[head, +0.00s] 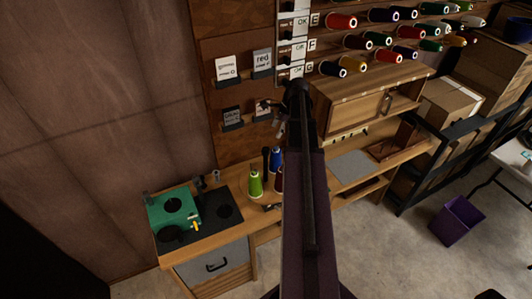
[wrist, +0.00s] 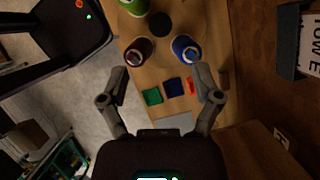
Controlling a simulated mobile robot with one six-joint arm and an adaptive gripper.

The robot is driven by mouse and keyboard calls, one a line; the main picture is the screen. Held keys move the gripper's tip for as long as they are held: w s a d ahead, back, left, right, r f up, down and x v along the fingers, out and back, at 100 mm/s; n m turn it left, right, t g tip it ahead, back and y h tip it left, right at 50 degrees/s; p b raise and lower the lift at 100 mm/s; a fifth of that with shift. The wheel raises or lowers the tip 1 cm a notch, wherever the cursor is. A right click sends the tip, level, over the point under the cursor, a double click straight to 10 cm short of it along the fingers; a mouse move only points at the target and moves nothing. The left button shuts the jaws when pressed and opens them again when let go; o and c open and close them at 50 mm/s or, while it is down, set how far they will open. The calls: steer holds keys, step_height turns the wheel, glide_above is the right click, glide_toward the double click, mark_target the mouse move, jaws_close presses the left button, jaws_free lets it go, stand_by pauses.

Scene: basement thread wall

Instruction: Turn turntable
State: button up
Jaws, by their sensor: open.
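A green box (head: 172,209) with round black discs on it sits at the left end of the wooden workbench in the head view. Beside it on the right is a black plate (head: 222,207) with a round disc. I cannot tell which of these is the turntable. My gripper (wrist: 160,78) is open and empty in the wrist view, above the bench. A brown spool (wrist: 139,50) and a blue spool (wrist: 186,50) stand beyond its fingertips. In the head view my gripper is dark and partly hidden by my arm, right of and apart from the green box.
A green spool (head: 255,183) stands right of the black plate. Rows of colored thread spools hang on the wall above a wooden cabinet (head: 365,100). Small green (wrist: 152,96) and blue (wrist: 174,87) patches lie on the bench. A purple bin (head: 458,220) stands on the open floor.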

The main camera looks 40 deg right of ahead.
mark_target(266, 149)
steer(key=shift+b+x, duration=4.85)
steer(key=shift+x, duration=0.75)
steer(key=shift+a, duration=0.1)
steer(key=shift+c, duration=0.2)
jaws_close()
